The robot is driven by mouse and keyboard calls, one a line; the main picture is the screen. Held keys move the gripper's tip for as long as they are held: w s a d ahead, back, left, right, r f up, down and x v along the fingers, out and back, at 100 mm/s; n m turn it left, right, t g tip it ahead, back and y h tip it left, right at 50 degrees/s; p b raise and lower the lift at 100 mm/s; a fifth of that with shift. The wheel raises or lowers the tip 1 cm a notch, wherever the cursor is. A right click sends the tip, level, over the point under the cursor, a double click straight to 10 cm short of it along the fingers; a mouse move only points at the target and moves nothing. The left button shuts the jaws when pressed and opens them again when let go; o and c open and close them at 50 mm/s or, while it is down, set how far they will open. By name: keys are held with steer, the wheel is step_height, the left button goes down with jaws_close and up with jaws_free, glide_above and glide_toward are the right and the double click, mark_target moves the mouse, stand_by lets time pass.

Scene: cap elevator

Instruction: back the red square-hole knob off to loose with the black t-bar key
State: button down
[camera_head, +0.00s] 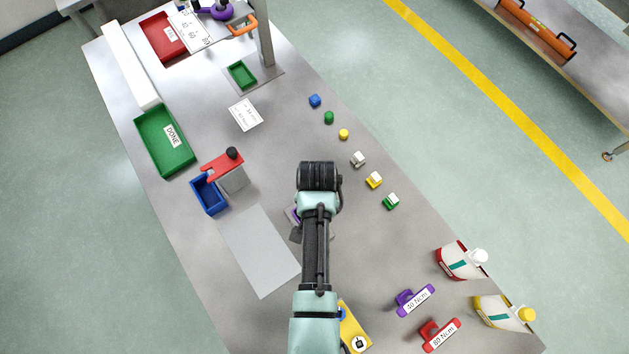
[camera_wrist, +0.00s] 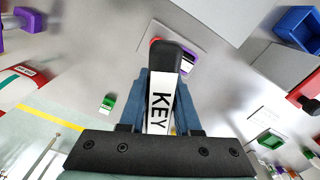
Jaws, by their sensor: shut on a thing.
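My gripper (camera_wrist: 162,98) is shut on the black t-bar key (camera_wrist: 168,56), whose white face reads "KEY" in the wrist view. The key's dark end reaches over a light plate (camera_wrist: 197,45) on the table. A small piece of red (camera_wrist: 156,40), probably the red knob, shows at the left of that end; the key hides the rest. I cannot tell whether the key sits in the square hole. A purple part (camera_wrist: 189,64) shows just right of the key.
In the head view, a blue bin (camera_head: 209,195), green DONE tray (camera_head: 151,150) and red-topped stand (camera_head: 222,165) lie left of my arm. Several small blocks (camera_head: 358,159), bottles (camera_head: 460,262) and purple (camera_head: 414,300) and red (camera_head: 440,335) torque-labelled tools lie right. A grey sheet (camera_head: 259,250) lies flat.

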steer(key=shift+s+d+f+m+p, duration=0.1)
steer(key=shift+s+m+p, duration=0.35)
steer(key=shift+m+p, duration=0.25)
step_height(320, 180, down, 6)
steer(key=b, duration=0.5)
steer(key=shift+r, duration=0.45)
steer(key=shift+p, duration=0.35)
steer(key=shift+f+b, duration=1)
steer(key=shift+f, duration=0.2)
stand_by(0.9)
steer(key=shift+s+f, duration=0.1)
steer(key=shift+f, duration=0.05)
stand_by(0.5)
